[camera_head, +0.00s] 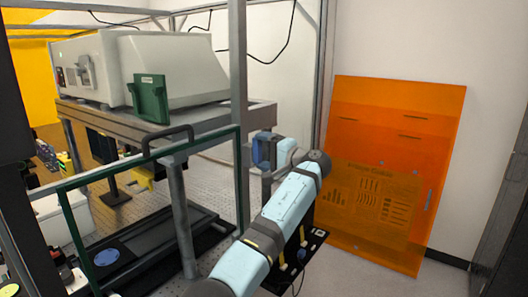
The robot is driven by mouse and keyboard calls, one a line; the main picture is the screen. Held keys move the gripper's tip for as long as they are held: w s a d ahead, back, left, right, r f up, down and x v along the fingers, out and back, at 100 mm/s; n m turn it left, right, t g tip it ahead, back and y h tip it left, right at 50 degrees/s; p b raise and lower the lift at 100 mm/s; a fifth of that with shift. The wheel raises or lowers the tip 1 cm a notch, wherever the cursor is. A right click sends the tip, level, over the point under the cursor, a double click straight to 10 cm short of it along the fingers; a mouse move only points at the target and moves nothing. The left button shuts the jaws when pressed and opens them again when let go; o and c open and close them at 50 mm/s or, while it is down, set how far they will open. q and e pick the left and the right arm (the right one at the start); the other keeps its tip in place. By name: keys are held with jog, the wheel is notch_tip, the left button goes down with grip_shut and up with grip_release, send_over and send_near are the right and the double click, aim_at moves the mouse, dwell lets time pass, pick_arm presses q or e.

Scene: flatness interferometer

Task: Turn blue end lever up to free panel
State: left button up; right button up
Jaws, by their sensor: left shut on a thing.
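A clear panel with a green frame (150,157) and a dark handle on its top edge stands at the front of the enclosure. Its right edge meets the grey upright post (239,90). My left arm reaches up from the bottom middle. Its gripper (265,151) is beside that post, near the panel's upper right corner. The gripper is shut on a dark blue piece (257,153), which looks like the blue end lever. The fingers hide much of it, so its exact angle cannot be told. My right gripper is not in view.
A pale instrument (150,62) with a green plate (149,98) sits on a grey raised table (235,111) inside the enclosure. An orange translucent sheet (390,150) leans on the wall at right. Bare floor shows in front of it.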

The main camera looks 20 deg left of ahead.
pick_arm(q)
jog(key=shift+r, duration=0.15)
jog(key=o, duration=0.8)
jog(key=shift+c, duration=0.2)
jog(key=shift+d, duration=0.25)
jog(key=b+v, duration=0.3)
jog(key=v, duration=1)
jog(key=shift+d, duration=0.1)
